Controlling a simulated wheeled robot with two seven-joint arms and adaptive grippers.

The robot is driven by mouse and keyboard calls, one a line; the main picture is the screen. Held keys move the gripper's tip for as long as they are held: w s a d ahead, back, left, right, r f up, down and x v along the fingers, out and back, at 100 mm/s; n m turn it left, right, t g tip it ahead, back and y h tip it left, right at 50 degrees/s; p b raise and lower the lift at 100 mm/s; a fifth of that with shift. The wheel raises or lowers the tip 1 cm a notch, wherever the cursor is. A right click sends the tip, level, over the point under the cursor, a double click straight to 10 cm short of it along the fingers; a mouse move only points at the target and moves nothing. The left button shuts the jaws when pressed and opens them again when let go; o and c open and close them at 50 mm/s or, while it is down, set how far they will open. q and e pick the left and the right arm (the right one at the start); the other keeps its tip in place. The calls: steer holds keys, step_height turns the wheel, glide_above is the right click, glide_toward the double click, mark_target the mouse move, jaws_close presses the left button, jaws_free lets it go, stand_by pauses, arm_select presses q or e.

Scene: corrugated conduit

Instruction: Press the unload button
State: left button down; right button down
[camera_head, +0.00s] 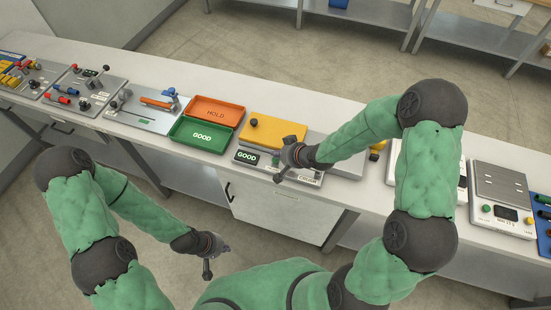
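A grey test station (244,167) with a yellow top plate (272,132) stands at the middle of the bench. Its small dark display reads GOOD. A small label at its front right is too small to read surely. No unload button can be made out; my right gripper and forearm hide part of the station's front. My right gripper (279,179) hangs over that front edge, right of the display; I cannot tell whether it touches. My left gripper (207,272) is in front of the bench, low and away from the station. Both grippers' finger openings are too small to judge.
Left of the station lie an orange HOLD tray (216,101) and a green GOOD tray (201,146), both looking empty. Further left are boards with levers and coloured parts. At right stands a white scale-like device (500,223) with buttons. Open floor lies behind the bench.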

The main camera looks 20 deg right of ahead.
mark_target(278, 160)
steer(key=shift+r+p, duration=2.4)
steer(key=shift+r, duration=0.2)
steer(key=shift+f, duration=0.1)
